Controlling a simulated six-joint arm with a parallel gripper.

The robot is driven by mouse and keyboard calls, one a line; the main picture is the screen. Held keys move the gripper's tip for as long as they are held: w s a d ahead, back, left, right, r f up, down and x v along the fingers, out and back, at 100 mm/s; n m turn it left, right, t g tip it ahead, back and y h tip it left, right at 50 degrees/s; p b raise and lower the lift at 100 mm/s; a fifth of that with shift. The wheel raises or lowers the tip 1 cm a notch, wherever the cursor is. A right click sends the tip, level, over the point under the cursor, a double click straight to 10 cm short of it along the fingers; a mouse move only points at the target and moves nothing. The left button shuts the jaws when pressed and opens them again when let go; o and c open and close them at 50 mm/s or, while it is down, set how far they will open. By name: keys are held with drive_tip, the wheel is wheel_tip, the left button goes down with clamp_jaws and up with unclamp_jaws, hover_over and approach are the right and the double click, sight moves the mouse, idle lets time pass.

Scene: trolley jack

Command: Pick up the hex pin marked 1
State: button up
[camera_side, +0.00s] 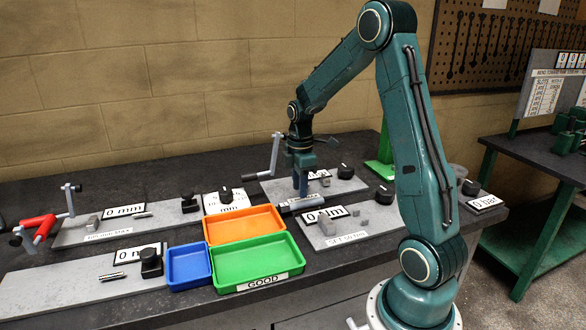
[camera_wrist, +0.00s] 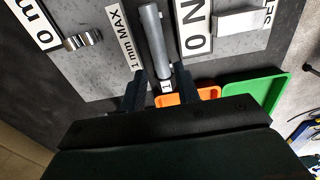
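The hex pin marked 1 (camera_wrist: 158,45) is a long grey rod in the wrist view, with a small white label reading 1 at its near end. In the side view the pin (camera_side: 312,202) lies low between the gauge plates, behind the trays. My gripper (camera_side: 300,192) points down at it. In the wrist view my gripper (camera_wrist: 160,88) is open, with one finger on each side of the pin's labelled end and a small gap showing beside it. Whether the fingers touch the pin is hard to see.
An orange tray (camera_side: 245,212), a blue tray (camera_side: 188,281) and a green tray marked GOOD (camera_side: 262,283) stand left of my gripper. A crank handle (camera_side: 274,155) rises close behind it. Grey plates with gauge signs and black knobs surround the spot.

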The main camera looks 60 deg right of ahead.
sight(300, 202)
drive_tip(key=shift+f, duration=2.6)
clamp_jaws()
